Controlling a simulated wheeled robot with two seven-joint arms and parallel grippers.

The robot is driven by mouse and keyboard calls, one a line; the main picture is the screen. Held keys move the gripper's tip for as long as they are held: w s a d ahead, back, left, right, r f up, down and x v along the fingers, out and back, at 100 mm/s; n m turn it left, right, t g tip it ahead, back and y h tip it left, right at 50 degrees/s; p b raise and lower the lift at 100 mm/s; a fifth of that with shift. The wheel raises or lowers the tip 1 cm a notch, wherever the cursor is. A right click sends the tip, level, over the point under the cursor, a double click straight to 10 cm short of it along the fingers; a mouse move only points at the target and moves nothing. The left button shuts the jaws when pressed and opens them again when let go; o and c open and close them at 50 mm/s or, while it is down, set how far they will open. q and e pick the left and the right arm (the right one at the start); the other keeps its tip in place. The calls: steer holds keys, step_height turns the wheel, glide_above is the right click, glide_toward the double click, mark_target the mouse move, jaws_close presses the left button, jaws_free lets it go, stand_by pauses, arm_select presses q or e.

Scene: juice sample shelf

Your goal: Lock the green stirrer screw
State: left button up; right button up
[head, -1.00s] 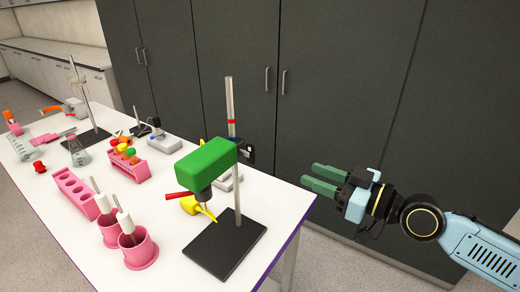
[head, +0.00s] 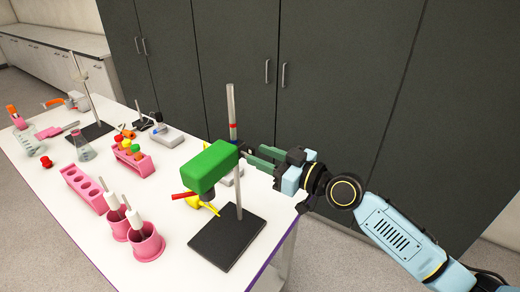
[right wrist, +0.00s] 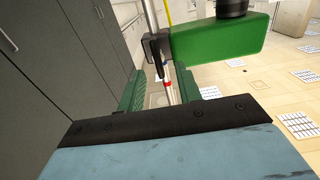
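The green stirrer (head: 208,166) is mounted on a metal rod above a black base plate (head: 225,240) at the table's near right end. It also shows in the right wrist view (right wrist: 215,42), upper right. Its dark clamp with the screw (right wrist: 155,47) sits by the rod; in the head view it is largely hidden behind the fingers. My right gripper (head: 254,158) is open, its green fingers pointing left beside the clamp. In the right wrist view, the clamp and rod appear ahead, in line with the gap between the fingers (right wrist: 160,88). Contact cannot be told. My left gripper is not in view.
A yellow funnel-like piece (head: 197,202) is below the stirrer. Pink holders (head: 147,243) and a pink rack (head: 84,188) stand to the left. Dark cabinets (head: 330,100) stand beyond the table. Floor space lies right of the table.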

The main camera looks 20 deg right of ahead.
steer(key=shift+w+a, duration=0.4)
steer(key=shift+w, duration=0.05)
